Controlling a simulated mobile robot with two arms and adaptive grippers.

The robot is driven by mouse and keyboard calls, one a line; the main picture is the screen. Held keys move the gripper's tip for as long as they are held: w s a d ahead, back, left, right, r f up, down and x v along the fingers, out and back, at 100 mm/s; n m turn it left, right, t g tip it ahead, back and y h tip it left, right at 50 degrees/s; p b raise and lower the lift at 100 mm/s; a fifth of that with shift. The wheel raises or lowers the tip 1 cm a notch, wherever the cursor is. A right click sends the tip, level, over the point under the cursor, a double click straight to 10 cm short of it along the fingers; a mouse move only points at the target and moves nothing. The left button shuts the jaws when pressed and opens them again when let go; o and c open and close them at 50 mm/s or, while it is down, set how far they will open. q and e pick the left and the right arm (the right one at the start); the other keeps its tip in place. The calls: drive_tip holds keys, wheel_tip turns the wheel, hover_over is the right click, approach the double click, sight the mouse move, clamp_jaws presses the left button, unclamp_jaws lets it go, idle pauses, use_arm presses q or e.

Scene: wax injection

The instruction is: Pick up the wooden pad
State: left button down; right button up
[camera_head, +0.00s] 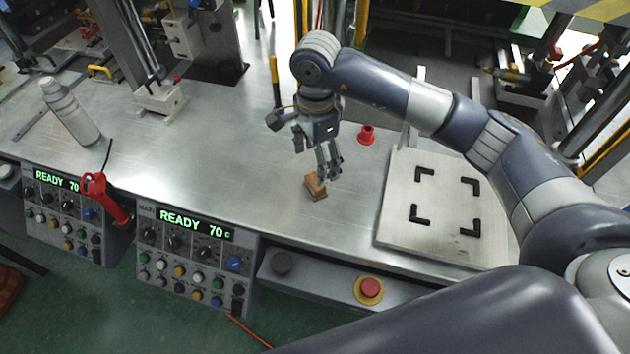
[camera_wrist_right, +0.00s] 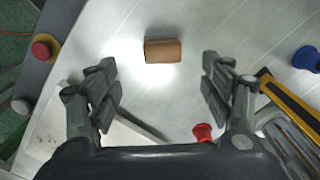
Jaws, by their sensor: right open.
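The wooden pad (camera_head: 315,186) is a small brown block lying on the metal worktable (camera_head: 225,165), near its front edge. In the right wrist view the pad (camera_wrist_right: 163,50) lies ahead of the fingers, roughly midway between their lines. My right gripper (camera_head: 318,160) is above and just behind the pad in the head view, pointing down. The right wrist view shows its fingers (camera_wrist_right: 162,85) spread wide, open and empty, not touching the pad. My left gripper does not show.
A pale plate (camera_head: 397,218) with black corner marks lies right of the pad. A red knob-like piece (camera_head: 366,134) stands behind. Control boxes (camera_head: 195,262) and a red emergency button (camera_head: 370,287) line the front. A white bottle (camera_head: 70,112) is at left. The table between is clear.

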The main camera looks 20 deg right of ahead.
sight(315, 186)
wheel_tip(315, 186, down, 4)
drive_tip(key=shift+r+p, duration=0.2)
drive_tip(key=shift+p, duration=0.15)
drive_tip(key=shift+f+p, duration=0.4)
drive_tip(key=shift+f, duration=0.15)
drive_tip(key=f, duration=0.1)
drive_tip(key=f+p, duration=0.1)
drive_tip(key=f, duration=0.1)
drive_tip(key=shift+w+d+f+p, duration=0.2)
drive_tip(key=shift+d+f+p, duration=0.1)
drive_tip(key=shift+f, duration=0.45)
drive_tip(key=shift+c, duration=0.5)
drive_tip(key=c, duration=1.1)
drive_tip(key=shift+w+r, duration=0.1)
drive_tip(key=shift+c, duration=0.2)
